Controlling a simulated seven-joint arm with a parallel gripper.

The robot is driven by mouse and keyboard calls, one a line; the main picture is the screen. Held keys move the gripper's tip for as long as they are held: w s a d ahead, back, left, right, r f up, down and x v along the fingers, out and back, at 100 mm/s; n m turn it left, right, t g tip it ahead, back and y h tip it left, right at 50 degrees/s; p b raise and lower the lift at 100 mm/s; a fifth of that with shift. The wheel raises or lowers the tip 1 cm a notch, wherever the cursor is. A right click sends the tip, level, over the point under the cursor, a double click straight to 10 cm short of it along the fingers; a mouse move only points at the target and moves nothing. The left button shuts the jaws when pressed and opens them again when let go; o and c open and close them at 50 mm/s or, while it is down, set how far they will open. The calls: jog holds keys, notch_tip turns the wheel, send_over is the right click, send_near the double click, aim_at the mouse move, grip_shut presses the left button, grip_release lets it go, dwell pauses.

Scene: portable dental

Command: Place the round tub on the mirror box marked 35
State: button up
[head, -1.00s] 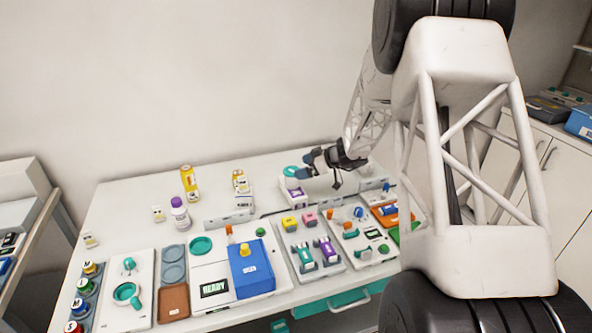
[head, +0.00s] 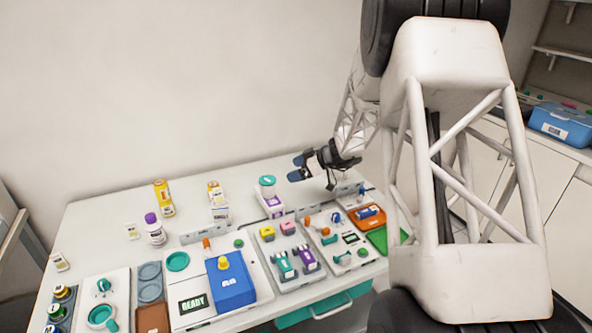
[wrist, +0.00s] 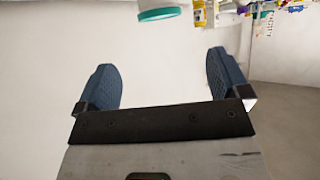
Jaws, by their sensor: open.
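The round tub (head: 266,188), white with a teal lid, stands upright at the back of the table. It appears to rest on a white box with a purple label (head: 272,207); the number on it is too small to read. My gripper (head: 297,168) is open and empty, to the right of the tub and apart from it. In the wrist view, the tub (wrist: 162,13) shows at the top edge, beyond the spread blue fingers (wrist: 160,80), with nothing between them. Another white box (head: 220,213) stands further left, its marking also unreadable.
Yellow-labelled bottles (head: 164,198) and a purple-capped bottle (head: 155,230) stand at the left. A low grey rail (head: 205,234) lies before the boxes. Trays, a blue box (head: 232,288) and small parts fill the front. The back left of the table is clear.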

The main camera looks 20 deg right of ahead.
jog(key=shift+a+r, duration=0.1)
jog(key=s+a+r+m+g+h, duration=0.2)
jog(key=s+a+r+g, duration=0.1)
jog(key=s+a+r, duration=0.65)
jog(key=s+a+r+m+g+h, duration=0.2)
jog(key=s+a+r, duration=0.2)
jog(key=s+a, duration=0.55)
jog(key=s+r+m+h, duration=0.2)
jog(key=s+m+h, duration=0.4)
jog(key=s, duration=2.2)
jog(key=shift+r+m+t, duration=0.15)
jog(key=shift+m+t, duration=0.15)
jog(key=shift+m, duration=0.3)
